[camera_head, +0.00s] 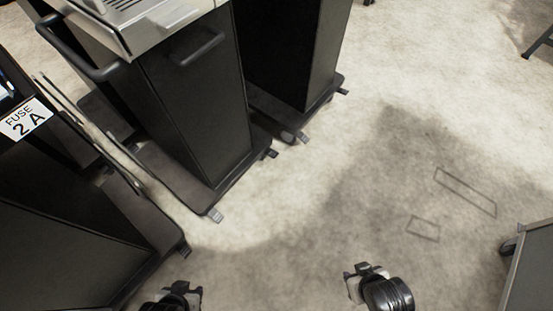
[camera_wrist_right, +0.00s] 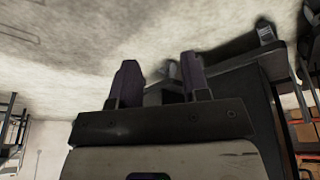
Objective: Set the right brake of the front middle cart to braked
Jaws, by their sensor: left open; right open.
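A black cart (camera_head: 195,110) with a silver top and a bar handle stands left of centre in the head view; I take it as the front middle cart. My right gripper (camera_head: 357,279) is open and empty over the floor, right of and nearer than both pedals. Its spread fingers show in the right wrist view (camera_wrist_right: 160,82). My left gripper (camera_head: 192,293) is at the bottom edge, below the near pedal, partly cut off.
Another black cart (camera_head: 60,245) stands at lower left, near a "FUSE 2 A" label (camera_head: 25,118). A further cart (camera_head: 290,50) stands behind the middle one. A grey panel (camera_head: 532,270) is at lower right. The floor (camera_head: 390,180) between is clear.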

